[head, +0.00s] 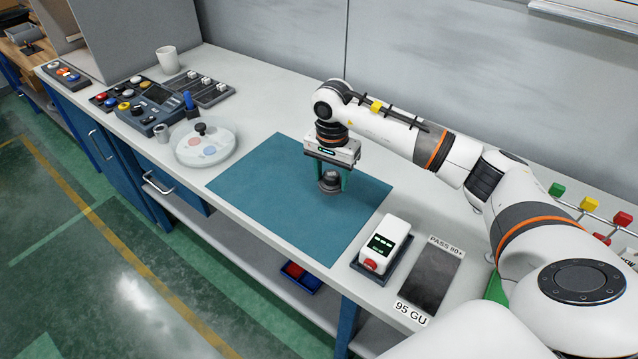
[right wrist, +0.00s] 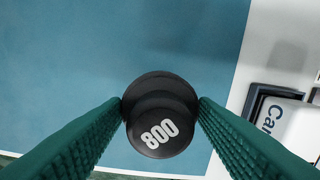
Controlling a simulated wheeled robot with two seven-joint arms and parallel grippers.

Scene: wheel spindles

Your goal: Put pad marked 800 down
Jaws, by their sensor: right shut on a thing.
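The pad marked 800 (right wrist: 160,108) is a round, dark, stepped piece with white digits on top. In the right wrist view it sits between the two green fingers of my right gripper (right wrist: 160,112), which touch it on both sides. In the head view the pad (head: 330,181) shows at the fingertips of my right gripper (head: 331,176), over the teal mat (head: 265,195). I cannot tell whether the pad touches the mat or hangs just above it. My left gripper is out of view.
A white meter with a screen (head: 385,243) stands right of the mat, beside a dark plate (head: 431,280) labelled 95 GU. A round tray with a knob (head: 205,146) and a control box (head: 148,108) stand at the left. The mat is otherwise clear.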

